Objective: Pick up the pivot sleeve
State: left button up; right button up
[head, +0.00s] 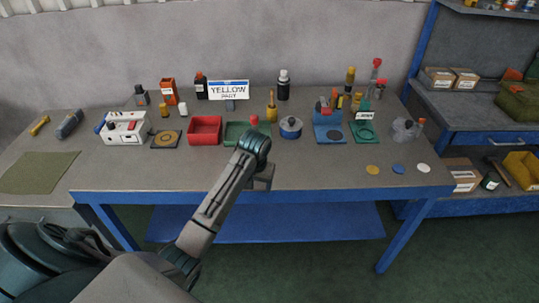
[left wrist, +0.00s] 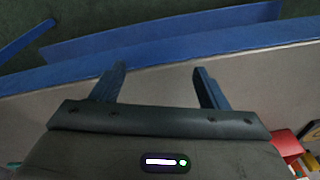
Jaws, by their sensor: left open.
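I cannot tell which of the small parts on the table is the pivot sleeve. Small parts stand around a blue holder (head: 328,136) and a green holder (head: 362,132) at the right of the bench. My left gripper (head: 263,180) is over the front part of the bench, in front of the green tray (head: 234,131). In the left wrist view my left gripper (left wrist: 160,84) has its two fingers apart with nothing between them, near the bench's blue front edge (left wrist: 150,65). My right gripper is in neither view.
A red tray (head: 205,130), a white box (head: 122,129), a lidded pot (head: 290,128) and a YELLOW sign (head: 228,90) stand along the bench (head: 300,172). Coloured discs (head: 398,169) lie front right. The front strip is mostly clear. A shelf unit (head: 470,130) stands at right.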

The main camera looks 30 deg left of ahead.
pick_arm(q)
jog(key=w+a+r+n+g+h, duration=0.1)
jog(key=w+a+r, duration=0.2)
jog(key=w+r, duration=0.3)
jog(key=w+a+r+n, duration=0.2)
jog(key=w+a+r, duration=0.1)
jog(key=w+r, duration=0.25)
notch_tip(320, 180, down, 5)
jog(key=shift+s+a+r+p, duration=0.15)
jog(key=shift+r+p, duration=0.05)
jog(key=shift+p, duration=0.6)
notch_tip(320, 180, down, 4)
jog(key=shift+s+f+p, duration=0.1)
jog(key=shift+p, duration=1.05)
jog(key=shift+a+f, duration=0.1)
jog(key=shift+f, duration=0.5)
jog(key=c, duration=1)
jog(key=shift+c, duration=0.6)
jog(key=shift+r, duration=0.1)
